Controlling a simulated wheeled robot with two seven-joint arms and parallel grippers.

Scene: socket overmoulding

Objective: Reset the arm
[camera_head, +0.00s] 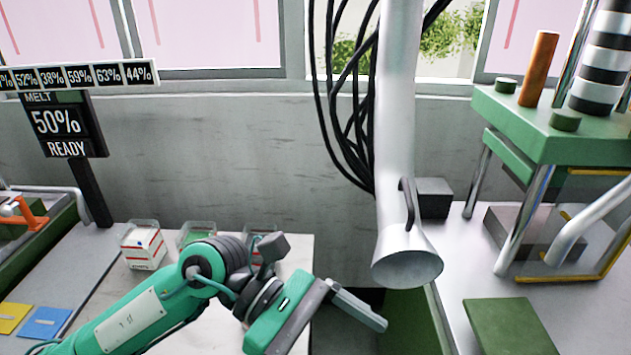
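My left arm comes in from the lower left, green with dark grey joints. My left gripper (338,332) is at the bottom centre, in front of the white table's right edge. One grey finger sits at the upper end of its grey rail and points to the lower right. The other finger is hidden below the picture edge, so the spread is judged from the one finger. Nothing shows held against the visible finger. My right gripper is not in view.
A pale duct with a flared hood (407,262) hangs just right of my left gripper. A green press (540,130) stands at the right. Small boxes (143,247) stand on the white table (100,293) behind my arm. A display (62,122) reads 50% READY.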

